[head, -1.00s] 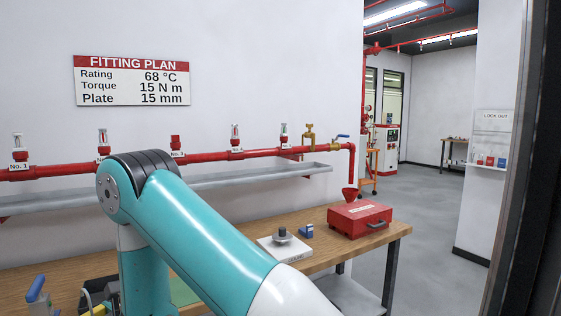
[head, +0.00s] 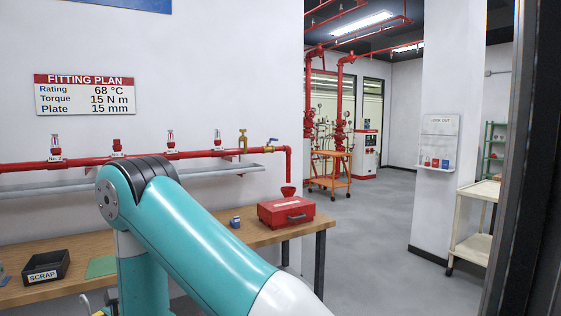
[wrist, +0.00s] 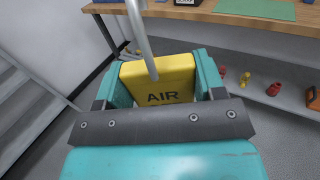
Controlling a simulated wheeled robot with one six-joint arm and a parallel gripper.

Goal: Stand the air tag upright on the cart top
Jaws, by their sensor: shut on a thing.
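The air tag (wrist: 175,72) is a yellow block with the black word AIR, seen in the wrist view. My gripper (wrist: 160,66) is shut on it, with a teal finger at each side. The tag's lower part is hidden behind the dark bar of my gripper. A grey rod (wrist: 141,38) runs up from the tag's front; I cannot tell whether it is part of the tag. In the head view a cream cart (head: 480,190) with a flat top stands at the right, partly cut off by a dark frame. My gripper is out of the head view.
An orange cart (head: 331,158) stands farther back near red pipes. A wooden bench (head: 262,236) with a red case (head: 286,213) and a scrap bin (head: 46,267) runs along the left wall. A white wall corner (head: 455,90) stands beside the cream cart. Grey floor (head: 370,240) between is clear.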

